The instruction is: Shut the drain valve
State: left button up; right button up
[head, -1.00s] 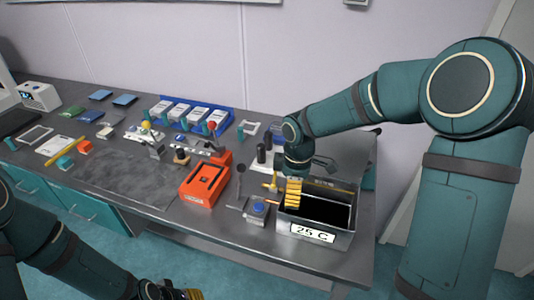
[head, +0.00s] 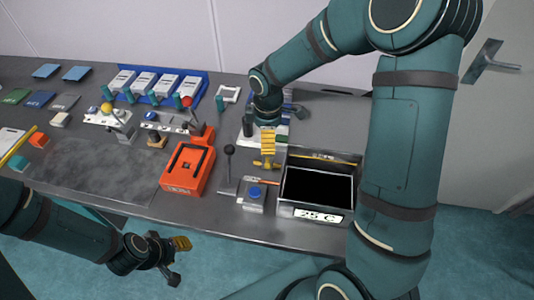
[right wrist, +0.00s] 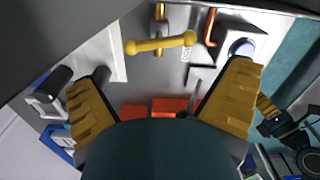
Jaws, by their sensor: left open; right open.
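The drain valve shows as a yellow bar handle (head: 266,164) beside the left wall of the water bath (head: 318,214) labelled 25 C. In the right wrist view the handle (right wrist: 160,43) lies crosswise to a short yellow stem at the top of the picture. My right gripper (head: 268,146) points down just behind and above the handle. Its yellow fingers (right wrist: 163,80) are spread wide with nothing between them, and the handle lies beyond the tips, apart from them. My left gripper (head: 176,256) is open and empty, low in front of the bench.
A grey block with a blue button (head: 254,194) and a copper-coloured rod (right wrist: 210,25) sit close to the valve. An orange device (head: 188,168) and an upright black-knobbed lever (head: 229,152) stand to the left. Bare bench (head: 95,168) lies farther left.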

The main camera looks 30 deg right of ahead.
aim_at(267, 157)
notch_tip(267, 157, down, 8)
jog(key=shift+w+f+b, duration=0.1)
jog(key=shift+b, duration=0.35)
jog(key=c, duration=0.8)
